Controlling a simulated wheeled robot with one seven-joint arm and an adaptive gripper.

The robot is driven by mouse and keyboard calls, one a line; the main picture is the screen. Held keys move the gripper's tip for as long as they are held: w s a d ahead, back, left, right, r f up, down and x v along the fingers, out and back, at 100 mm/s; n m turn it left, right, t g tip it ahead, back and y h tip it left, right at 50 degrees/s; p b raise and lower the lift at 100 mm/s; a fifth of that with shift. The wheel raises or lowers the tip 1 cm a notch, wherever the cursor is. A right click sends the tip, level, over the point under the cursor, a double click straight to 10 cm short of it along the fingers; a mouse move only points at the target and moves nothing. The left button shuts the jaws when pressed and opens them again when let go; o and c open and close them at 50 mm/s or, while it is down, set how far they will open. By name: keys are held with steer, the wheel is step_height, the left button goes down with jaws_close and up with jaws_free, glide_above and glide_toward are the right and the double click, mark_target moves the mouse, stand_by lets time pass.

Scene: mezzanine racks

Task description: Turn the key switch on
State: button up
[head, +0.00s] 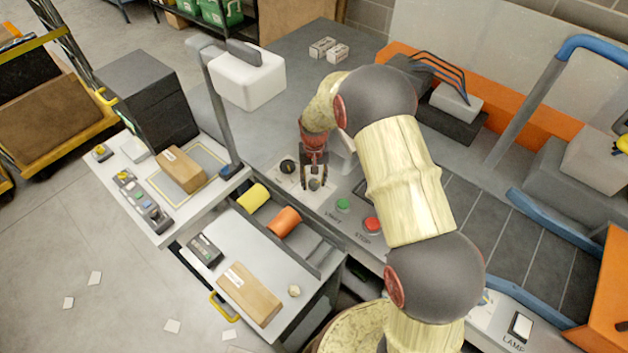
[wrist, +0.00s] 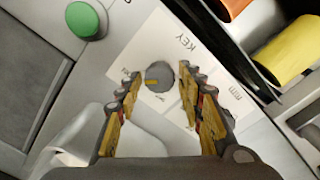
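The key switch is a round dark grey knob (wrist: 159,76) with a yellow mark, on a white plate lettered KEY. In the wrist view it sits between and just beyond the tips of my open gripper (wrist: 160,72), one finger on each side. Whether the fingers touch it I cannot tell. In the head view my gripper (head: 314,172) points down over the panel, with the key switch (head: 315,184) showing at its tips. The yellow mark points left in the wrist view, toward small lettering that is too small to read.
A green button (head: 343,205) and a red STOP button (head: 372,224) lie right of the key switch. A black knob (head: 288,166) is close on its left. Yellow (head: 252,197) and orange (head: 284,221) rolls are in front. A LAMP switch (head: 521,325) is at lower right.

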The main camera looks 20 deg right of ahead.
mark_target(314, 183)
steer(key=shift+o, duration=0.9)
step_height(314, 183, up, 12)
stand_by(0.4)
steer(key=s+r+t+b, duration=0.2)
steer(key=s+r, duration=0.4)
steer(key=s, duration=0.5)
steer(key=s+r+n+t+b, duration=0.1)
steer(key=s+r+b, duration=0.1)
steer(key=s+r, duration=0.4)
steer(key=s+r+n+t+b, duration=0.1)
steer(key=s+r, duration=0.4)
steer(key=s, duration=1)
steer(key=shift+s+r+t+b, duration=0.3)
steer(key=shift+r+t+b, duration=0.1)
steer(key=shift+t, duration=0.4)
